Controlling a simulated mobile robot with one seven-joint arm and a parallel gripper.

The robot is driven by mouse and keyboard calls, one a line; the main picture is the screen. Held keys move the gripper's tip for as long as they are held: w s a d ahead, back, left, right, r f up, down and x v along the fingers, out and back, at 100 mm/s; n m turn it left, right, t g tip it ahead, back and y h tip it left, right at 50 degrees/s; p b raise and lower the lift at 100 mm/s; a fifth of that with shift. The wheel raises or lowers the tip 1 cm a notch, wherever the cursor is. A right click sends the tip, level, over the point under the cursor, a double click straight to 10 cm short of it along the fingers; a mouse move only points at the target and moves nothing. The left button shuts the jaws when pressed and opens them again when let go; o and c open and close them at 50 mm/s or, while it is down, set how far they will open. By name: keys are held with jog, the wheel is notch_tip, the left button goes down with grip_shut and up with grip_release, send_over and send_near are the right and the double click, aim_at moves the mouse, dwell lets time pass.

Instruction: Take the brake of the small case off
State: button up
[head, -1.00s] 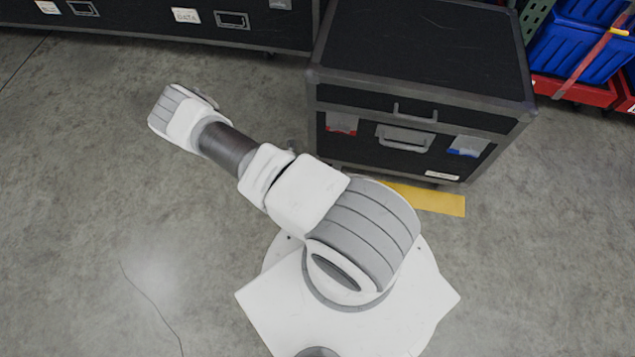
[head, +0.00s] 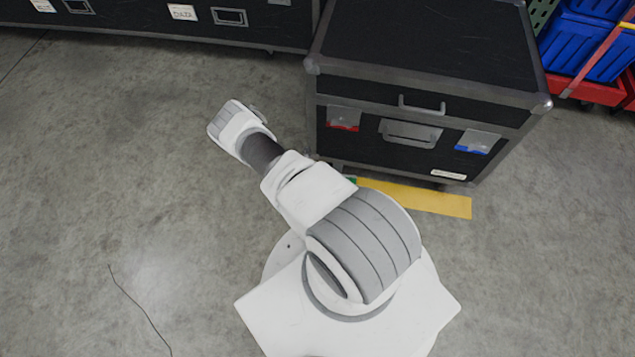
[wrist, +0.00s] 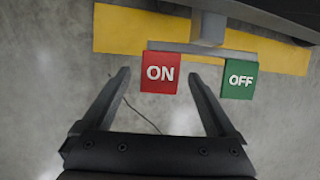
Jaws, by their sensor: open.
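The small case (head: 420,60) is a black box with grey metal edges, standing ahead of my base in the head view. The wrist view shows its brake: a red ON pedal (wrist: 160,72) and a green OFF pedal (wrist: 239,79) on a grey bar (wrist: 185,48) under the case's lower edge. A bit of green (head: 350,182) shows beside my arm in the head view. My gripper (wrist: 157,78) is open and empty in the wrist view. The red pedal lies between its finger lines, the green one to the right. I cannot tell whether a finger touches either.
A yellow floor strip (head: 420,198) runs along the case's front. A long black case (head: 150,22) stands at the back left. Blue bins (head: 585,45) on red bases stand at the right.

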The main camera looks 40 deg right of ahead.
grip_shut()
dwell(0.5)
